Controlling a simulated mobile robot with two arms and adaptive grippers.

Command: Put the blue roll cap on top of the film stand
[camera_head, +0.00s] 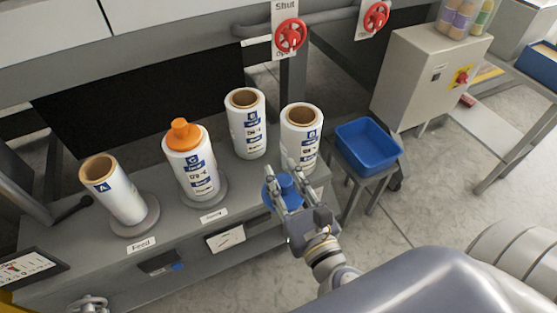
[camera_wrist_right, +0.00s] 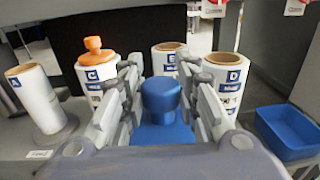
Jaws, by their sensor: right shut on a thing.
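My right gripper (camera_head: 290,186) is shut on the blue roll cap (camera_head: 284,192), holding it upright in front of the bench. In the right wrist view, the cap (camera_wrist_right: 161,100) sits between both fingers. Its knob points up and its lower part is partly hidden. Behind it stand white film rolls with open brown cores: one roll (camera_head: 247,132) at the back and roll D (camera_head: 300,135) at the right end, close behind the gripper. Roll C (camera_head: 195,170) wears an orange cap (camera_head: 182,135). Roll A (camera_head: 120,195) leans on a round grey base (camera_head: 135,224). I cannot tell which is the film stand.
The grey bench (camera_head: 180,222) carries the rolls and "Feed" labels. A blue bin (camera_head: 368,146) stands on a small stand at the right. Red valve wheels (camera_head: 290,35) hang above the back rolls. A beige control box (camera_head: 428,75) is further right. Open floor lies at the right.

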